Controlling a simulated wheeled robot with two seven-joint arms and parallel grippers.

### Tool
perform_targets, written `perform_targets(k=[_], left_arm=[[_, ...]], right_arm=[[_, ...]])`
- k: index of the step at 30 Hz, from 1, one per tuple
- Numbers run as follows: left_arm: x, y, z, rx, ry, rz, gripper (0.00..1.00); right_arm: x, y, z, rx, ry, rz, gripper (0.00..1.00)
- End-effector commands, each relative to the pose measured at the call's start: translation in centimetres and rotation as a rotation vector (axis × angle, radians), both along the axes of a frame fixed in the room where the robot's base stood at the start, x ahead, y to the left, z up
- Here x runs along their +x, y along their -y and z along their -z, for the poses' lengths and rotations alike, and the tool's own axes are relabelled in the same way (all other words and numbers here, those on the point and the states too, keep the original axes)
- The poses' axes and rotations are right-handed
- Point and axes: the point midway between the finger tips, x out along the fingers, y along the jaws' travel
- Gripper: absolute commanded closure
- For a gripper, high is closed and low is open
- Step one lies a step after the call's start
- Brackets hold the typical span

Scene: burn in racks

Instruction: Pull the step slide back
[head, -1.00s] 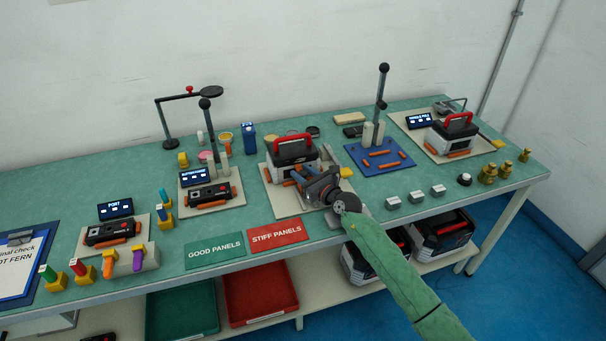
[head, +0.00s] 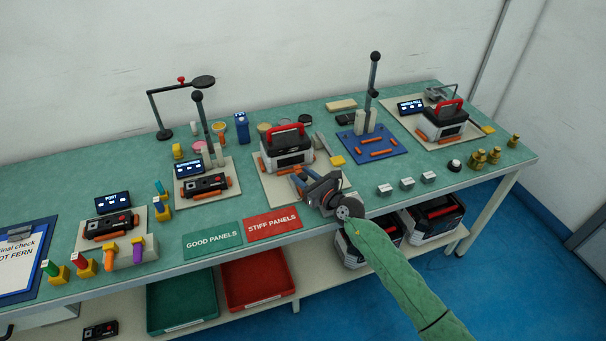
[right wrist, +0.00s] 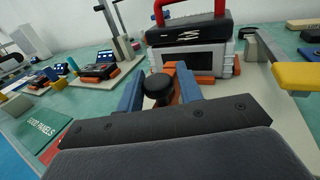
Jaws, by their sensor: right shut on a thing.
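The cream fixture plate (head: 273,190) lies in the middle of the bench, with a grey-and-black unit with a red handle (head: 287,148) at its back. The unit also shows ahead in the right wrist view (right wrist: 190,55). My right gripper (head: 302,183) is over the front of this plate. In the right wrist view its blue fingers are shut on a black round knob (right wrist: 158,87), which appears to belong to the step slide. An orange part shows just behind the knob. The rest of the slide is hidden by the gripper. My left gripper is not in view.
The green good panels sign (head: 212,242) and red stiff panels sign (head: 273,224) lie left of my right arm. A yellow block (head: 337,160) sits close right of the unit. Small grey blocks (head: 407,184) stand further right. The bench's front edge passes under my arm.

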Motion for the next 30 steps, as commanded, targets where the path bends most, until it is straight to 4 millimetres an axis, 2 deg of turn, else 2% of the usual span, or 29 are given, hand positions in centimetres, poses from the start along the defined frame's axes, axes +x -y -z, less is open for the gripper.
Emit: perform_targets(k=[2,3,5,22,26,30], left_arm=[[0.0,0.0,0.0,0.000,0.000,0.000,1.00],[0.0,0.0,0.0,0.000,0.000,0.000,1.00],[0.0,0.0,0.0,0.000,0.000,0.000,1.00],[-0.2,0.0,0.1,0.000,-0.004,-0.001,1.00],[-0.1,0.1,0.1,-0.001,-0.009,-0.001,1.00],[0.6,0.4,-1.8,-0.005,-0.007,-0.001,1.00]], right_arm=[[-0.5,-0.6,0.4,0.001,-0.008,-0.011,1.00],[-0.5,-0.6,0.4,0.001,-0.008,-0.011,0.62],[-0.5,-0.6,0.5,0.001,-0.008,-0.011,0.51],[-0.3,-0.1,0.2,0.000,-0.004,-0.004,0.51],[-1.1,0.6,0.4,0.000,-0.004,-0.003,0.51],[-2.7,1.8,0.5,0.000,-0.004,-0.005,0.51]])
